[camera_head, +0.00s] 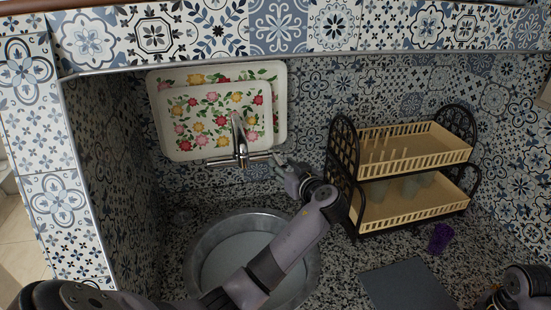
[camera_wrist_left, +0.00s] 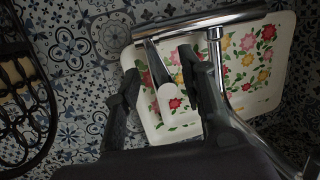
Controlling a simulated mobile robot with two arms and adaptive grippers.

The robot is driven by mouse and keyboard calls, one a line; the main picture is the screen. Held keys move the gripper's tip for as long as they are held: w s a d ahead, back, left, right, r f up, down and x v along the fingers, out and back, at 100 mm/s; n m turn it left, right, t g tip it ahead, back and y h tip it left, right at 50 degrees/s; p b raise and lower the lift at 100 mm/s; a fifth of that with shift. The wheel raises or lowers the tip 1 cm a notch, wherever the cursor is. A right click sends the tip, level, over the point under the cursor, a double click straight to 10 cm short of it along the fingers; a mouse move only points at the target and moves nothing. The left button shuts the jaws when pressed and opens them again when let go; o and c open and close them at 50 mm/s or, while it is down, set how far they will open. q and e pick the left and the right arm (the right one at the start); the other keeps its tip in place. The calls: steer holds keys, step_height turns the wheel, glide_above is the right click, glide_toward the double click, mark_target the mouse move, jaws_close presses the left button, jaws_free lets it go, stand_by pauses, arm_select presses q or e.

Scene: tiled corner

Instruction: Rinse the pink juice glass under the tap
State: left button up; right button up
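No plainly pink glass shows; a small purple glass (camera_head: 440,238) stands on the counter below the dish rack's right end. The chrome tap (camera_head: 239,150) rises behind the round metal sink (camera_head: 203,245). My left gripper (camera_head: 281,165) is at the right end of the tap's crossbar. In the left wrist view, its two dark fingers (camera_wrist_left: 158,65) are apart, with the tap's lever (camera_wrist_left: 153,62) between them; I cannot tell if they touch it. My right arm (camera_head: 525,284) is at the lower right corner, and its fingers are not clear.
A two-tier dish rack (camera_head: 410,205) with black side frames stands right of the sink, pale glasses on its lower tier. Two floral trays (camera_head: 282,100) lean on the tiled wall behind the tap. A grey flat board (camera_head: 408,287) lies on the counter. My left arm crosses the sink.

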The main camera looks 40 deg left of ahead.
arm_select(q)
steer(key=shift+a+f, duration=0.1)
steer(key=shift+a, duration=0.4)
arm_select(e)
steer(key=shift+s+f, duration=0.1)
steer(key=shift+f, duration=0.25)
arm_select(q)
steer(key=shift+w+a, duration=0.15)
steer(key=shift+w, duration=0.2)
arm_select(e)
steer(key=shift+f, duration=0.1)
arm_select(q)
steer(key=shift+s, duration=0.15)
steer(key=shift+c, duration=1.4)
steer(key=c, duration=0.5)
